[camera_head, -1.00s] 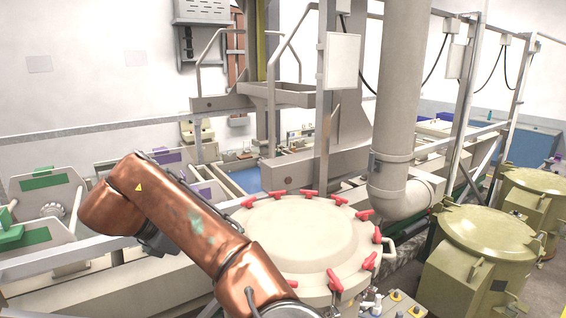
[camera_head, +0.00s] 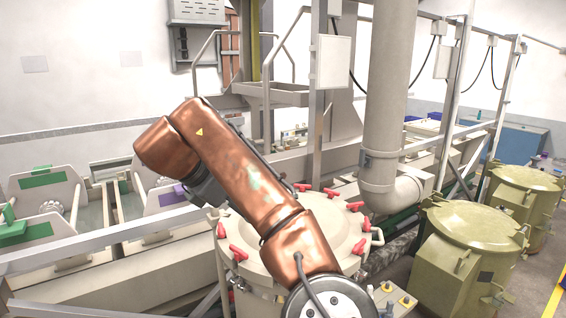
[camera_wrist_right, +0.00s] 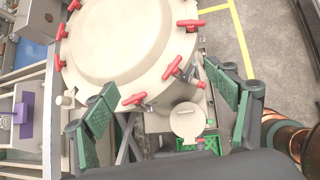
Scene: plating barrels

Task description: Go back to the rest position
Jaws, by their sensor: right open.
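My right gripper (camera_wrist_right: 158,78) shows in the right wrist view with its two green-padded fingers spread apart and nothing between them. Beyond the fingers is the round cream lid (camera_wrist_right: 125,40) with red clamps. In the head view, one copper-coloured arm of mine (camera_head: 245,185) rises from the bottom edge and bends to the left, crossing in front of the lidded vessel (camera_head: 345,235). The gripper is not visible in the head view. My left gripper is in neither view.
A thick vertical pipe (camera_head: 386,100) stands right of the arm. Two olive drums (camera_head: 475,225) stand at the right. A metal rail (camera_head: 95,132) and open tanks with green-marked end plates (camera_head: 40,182) lie at the left. Grey floor (camera_head: 530,280) shows at the lower right.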

